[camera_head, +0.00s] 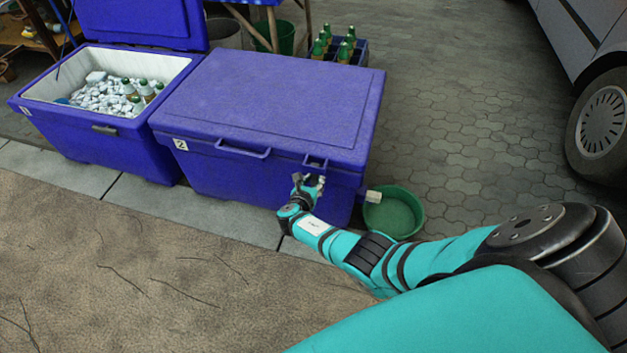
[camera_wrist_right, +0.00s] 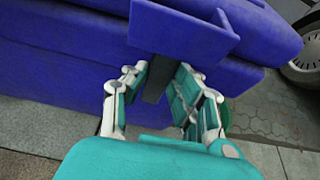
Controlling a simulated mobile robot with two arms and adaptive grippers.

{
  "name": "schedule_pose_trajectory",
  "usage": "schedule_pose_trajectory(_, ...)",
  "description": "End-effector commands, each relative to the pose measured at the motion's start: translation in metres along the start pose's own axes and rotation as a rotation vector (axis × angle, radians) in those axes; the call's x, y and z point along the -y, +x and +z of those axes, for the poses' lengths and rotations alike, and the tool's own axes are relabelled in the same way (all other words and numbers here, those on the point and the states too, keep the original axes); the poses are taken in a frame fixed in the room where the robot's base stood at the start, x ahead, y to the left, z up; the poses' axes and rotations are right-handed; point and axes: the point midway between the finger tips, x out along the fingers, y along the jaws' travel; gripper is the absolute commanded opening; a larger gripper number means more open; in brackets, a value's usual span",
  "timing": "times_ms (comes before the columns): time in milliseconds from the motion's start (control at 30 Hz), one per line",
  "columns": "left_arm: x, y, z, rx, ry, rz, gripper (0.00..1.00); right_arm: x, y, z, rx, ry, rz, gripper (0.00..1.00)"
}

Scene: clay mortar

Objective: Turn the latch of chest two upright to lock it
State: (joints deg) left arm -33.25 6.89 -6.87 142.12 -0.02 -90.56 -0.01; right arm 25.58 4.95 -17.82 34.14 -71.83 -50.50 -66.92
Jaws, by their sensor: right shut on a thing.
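Chest two (camera_head: 230,165) is the blue cooler marked with a 2, and its lid (camera_head: 280,95) is shut. My right gripper (camera_head: 308,184) is at the front of chest two, just below a small blue bracket (camera_head: 315,161) near its right end. In the right wrist view, my right gripper (camera_wrist_right: 163,88) has its fingers around a dark grey bar, the latch (camera_wrist_right: 155,82), which hangs below the blue bracket (camera_wrist_right: 185,30). The gripper is shut on this latch. The fingers hide most of the latch in the head view. My left gripper is not in view.
Chest one (camera_head: 100,140) stands open at the left, holding ice and bottles. A green basin (camera_head: 394,213) sits on the paving beside chest two, below its pale spout (camera_head: 373,197). A bottle crate (camera_head: 338,48) stands behind. A vehicle wheel (camera_head: 602,125) is at the right.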

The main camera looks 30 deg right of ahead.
Motion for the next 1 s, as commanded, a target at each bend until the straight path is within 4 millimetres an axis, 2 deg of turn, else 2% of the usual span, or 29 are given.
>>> schedule_pose_trajectory(433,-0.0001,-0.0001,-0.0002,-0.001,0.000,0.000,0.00,0.0002,-0.0008,-0.0025,-0.004,-0.014,-0.003,0.00)
schedule_pose_trajectory(467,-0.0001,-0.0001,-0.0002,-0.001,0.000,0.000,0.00,0.0002,-0.0008,-0.0025,-0.004,-0.014,-0.003,0.27)
schedule_pose_trajectory(633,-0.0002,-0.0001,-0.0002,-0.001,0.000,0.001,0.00,0.0000,-0.0006,-0.0017,-0.002,-0.012,-0.003,0.48)
schedule_pose_trajectory(1000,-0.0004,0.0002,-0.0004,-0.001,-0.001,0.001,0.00,-0.0003,-0.0043,-0.0014,-0.001,-0.008,-0.002,0.48)
